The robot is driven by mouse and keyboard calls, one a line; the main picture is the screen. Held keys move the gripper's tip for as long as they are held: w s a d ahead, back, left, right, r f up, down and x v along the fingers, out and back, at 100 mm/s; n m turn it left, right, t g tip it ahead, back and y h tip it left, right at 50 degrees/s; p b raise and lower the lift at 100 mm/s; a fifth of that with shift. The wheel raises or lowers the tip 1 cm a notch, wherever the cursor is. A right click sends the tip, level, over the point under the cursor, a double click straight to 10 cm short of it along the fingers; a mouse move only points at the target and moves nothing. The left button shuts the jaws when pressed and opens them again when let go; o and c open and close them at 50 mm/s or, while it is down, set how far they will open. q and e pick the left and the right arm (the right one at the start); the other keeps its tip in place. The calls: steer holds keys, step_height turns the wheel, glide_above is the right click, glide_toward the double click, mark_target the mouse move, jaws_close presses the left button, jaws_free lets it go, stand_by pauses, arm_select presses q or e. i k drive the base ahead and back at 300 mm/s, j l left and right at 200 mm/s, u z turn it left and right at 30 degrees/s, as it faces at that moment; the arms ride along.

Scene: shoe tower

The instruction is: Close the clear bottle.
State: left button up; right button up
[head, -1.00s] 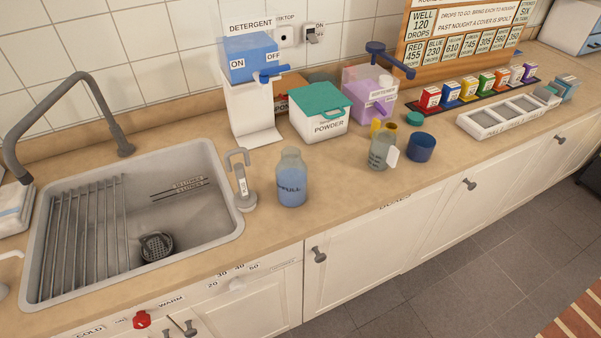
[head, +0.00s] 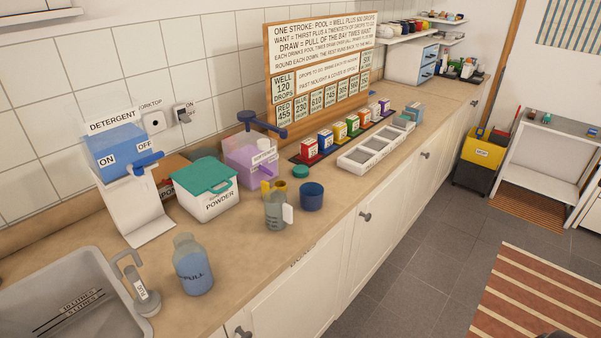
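A clear bottle (head: 194,268) with blue liquid and a fill mark reading FULL stands upright on the worktop, right of the sink. Its neck shows no coloured cap, and the mouth looks open. A small teal round cap or lid (head: 301,171) lies on the worktop farther back, near the purple dispenser. A smaller clear container (head: 275,212) with a white tag stands between them, with a dark blue cup (head: 312,197) beside it. Neither of my grippers is in view.
The sink (head: 75,300) and a grey tap-like fitting (head: 143,290) lie left of the bottle. Behind stand the detergent dispenser (head: 140,205), the teal-lidded powder box (head: 208,203) and the purple dispenser (head: 250,157).

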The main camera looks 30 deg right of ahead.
mark_target(193, 268)
steer(key=i+l+u, duration=0.2)
steer(key=l, duration=0.75)
steer(key=i+l+u, duration=0.2)
steer(key=l, duration=0.75)
steer(key=l+u, duration=0.2)
steer(key=l, duration=0.75)
